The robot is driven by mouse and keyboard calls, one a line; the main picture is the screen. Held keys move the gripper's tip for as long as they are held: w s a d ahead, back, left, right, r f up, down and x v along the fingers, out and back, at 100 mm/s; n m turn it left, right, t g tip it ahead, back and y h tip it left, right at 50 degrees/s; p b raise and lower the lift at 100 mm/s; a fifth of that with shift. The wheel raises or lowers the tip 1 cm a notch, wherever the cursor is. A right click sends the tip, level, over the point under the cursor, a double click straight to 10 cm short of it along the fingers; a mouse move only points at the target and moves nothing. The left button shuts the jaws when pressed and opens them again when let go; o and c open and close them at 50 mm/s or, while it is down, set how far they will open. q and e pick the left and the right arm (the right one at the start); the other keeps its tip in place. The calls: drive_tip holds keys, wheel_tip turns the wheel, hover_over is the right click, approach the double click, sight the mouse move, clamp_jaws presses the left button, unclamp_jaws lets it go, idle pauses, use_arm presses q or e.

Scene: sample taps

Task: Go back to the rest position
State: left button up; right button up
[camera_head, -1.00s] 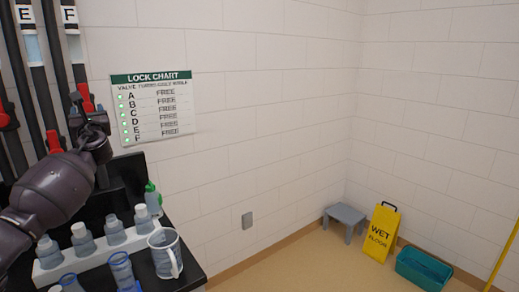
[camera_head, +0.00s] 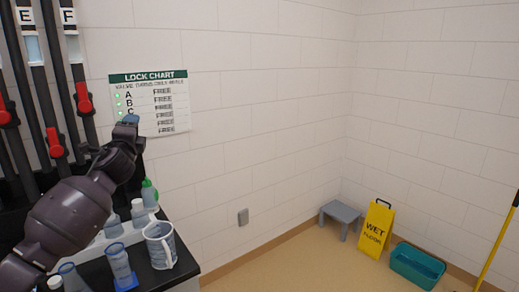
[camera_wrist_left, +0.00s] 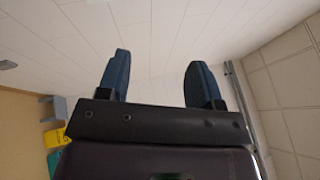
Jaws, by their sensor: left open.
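My left arm comes in from the left in the head view, and its gripper (camera_head: 130,121) is raised in front of the lower left of the lock chart (camera_head: 168,101). In the left wrist view the gripper (camera_wrist_left: 156,82) shows two blue fingers well apart, with nothing between them. The arm hides part of the counter and part of the pipes. My right gripper is not in view.
Pipes with red valve handles (camera_head: 83,97) stand at the left. The black counter (camera_head: 178,268) holds a jug (camera_head: 160,245), a blue-based cylinder (camera_head: 119,263) and several bottles. A grey stool (camera_head: 341,216), yellow wet-floor sign (camera_head: 376,230) and teal bin (camera_head: 416,265) stand on the floor.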

use_arm(q)
drive_tip(key=s+d+f+n+g+h, duration=0.1)
drive_tip(key=s+d+f+n+h, duration=0.15)
drive_tip(key=s+f, duration=0.45)
drive_tip(key=s+d+f+n+g+h, duration=0.1)
drive_tip(key=s+d+f+n, duration=0.3)
drive_tip(key=f, duration=0.6)
drive_tip(key=s+d+f+n+g+h, duration=0.1)
drive_tip(key=s+d+f+n+h, duration=0.25)
drive_tip(key=f, duration=0.55)
drive_tip(key=s+f+n+g+y, duration=0.1)
drive_tip(key=s+f+n+g, duration=0.1)
drive_tip(key=s+f, duration=0.5)
drive_tip(key=s+a+f+n+g+y, duration=0.1)
drive_tip(key=s+f+n, duration=0.2)
drive_tip(key=s+f, duration=0.4)
drive_tip(key=s+a+f+n+g+y, duration=0.1)
drive_tip(key=s+f, duration=0.7)
drive_tip(key=s, duration=1)
drive_tip(key=shift+s+n+g+y, duration=0.15)
drive_tip(key=shift+n+g+y, duration=0.15)
drive_tip(key=shift+n+g, duration=0.45)
drive_tip(key=shift+f, duration=0.1)
